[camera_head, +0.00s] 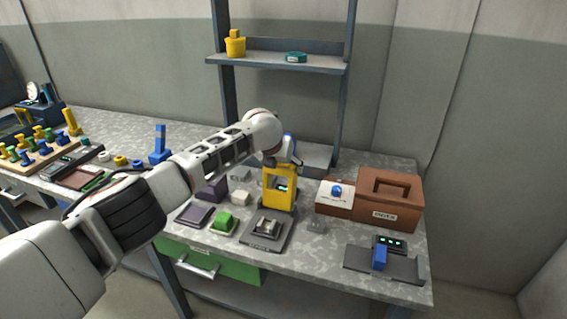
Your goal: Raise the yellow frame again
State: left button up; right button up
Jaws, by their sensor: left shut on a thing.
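The yellow frame (268,187) stands upright near the middle of the table, just behind a grey plate with a metal fixture (267,228). A small display with green light shows in the frame's opening. My left arm reaches in from the left, and my left gripper (283,163) is at the top of the yellow frame, shut on it. The fingertips are small and partly hidden by the wrist and the frame. I cannot tell whether the frame is clear of the surface beneath it. My right gripper does not show.
A brown box with a handle (401,200) stands to the right, beside a white-topped block with a blue knob (336,190). A dark station with a blue lever (379,258) is at front right. A shelf (275,63) rises behind.

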pick_arm(q)
jog(key=shift+w+r, duration=0.2)
jog(key=shift+r, duration=0.25)
jog(key=shift+c, duration=0.2)
jog(key=o, duration=1.3)
jog(key=shift+o, duration=0.2)
jog(key=shift+d+f, duration=0.1)
jog(key=shift+f, duration=0.1)
jog(key=shift+s, duration=0.1)
jog(key=v, duration=1.2)
